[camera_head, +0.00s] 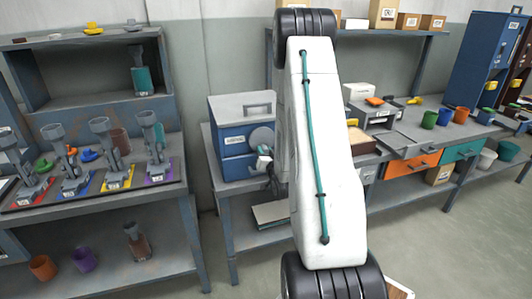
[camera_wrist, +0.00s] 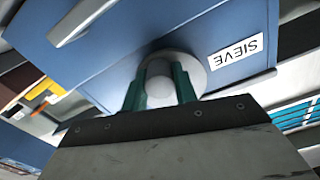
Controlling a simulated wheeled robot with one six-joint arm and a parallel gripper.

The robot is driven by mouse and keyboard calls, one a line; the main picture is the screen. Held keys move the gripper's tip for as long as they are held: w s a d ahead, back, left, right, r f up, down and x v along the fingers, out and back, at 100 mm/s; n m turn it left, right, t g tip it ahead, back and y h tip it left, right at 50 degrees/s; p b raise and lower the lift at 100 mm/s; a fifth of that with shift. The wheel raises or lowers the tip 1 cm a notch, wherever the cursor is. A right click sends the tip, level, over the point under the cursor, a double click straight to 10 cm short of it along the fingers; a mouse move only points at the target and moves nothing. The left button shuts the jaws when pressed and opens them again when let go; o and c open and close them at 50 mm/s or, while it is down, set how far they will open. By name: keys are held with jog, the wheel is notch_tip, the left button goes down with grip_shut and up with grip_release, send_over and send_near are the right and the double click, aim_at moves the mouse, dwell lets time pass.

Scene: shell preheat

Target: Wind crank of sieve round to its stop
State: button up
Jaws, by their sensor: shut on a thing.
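The sieve (camera_head: 228,139) is a blue box with a grey lid and top handle, standing on the grey bench left of my arm. In the wrist view the sieve's blue front (camera_wrist: 130,60) shows with an upside-down "SIEVE" label (camera_wrist: 235,48). A pale round disc on its face (camera_head: 262,138) carries the crank. My gripper (camera_wrist: 160,85) has its green fingers shut on the pale rounded crank knob (camera_wrist: 159,69) in front of the disc. In the head view my gripper is small beside the sieve and partly hidden by my arm. The rest of the crank is hidden.
A rack on the left holds several grey stands on coloured mats (camera_head: 125,177). To the right, the bench holds a grey device (camera_head: 375,115) and several coloured cups (camera_head: 445,117). A tall blue cabinet (camera_head: 480,60) stands at the back right. Floor is clear front right.

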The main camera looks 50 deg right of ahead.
dwell(0.3)
jog(key=o, duration=1)
jog(key=v, duration=0.7)
jog(key=shift+s+a, duration=0.2)
jog(key=shift+s, duration=0.15)
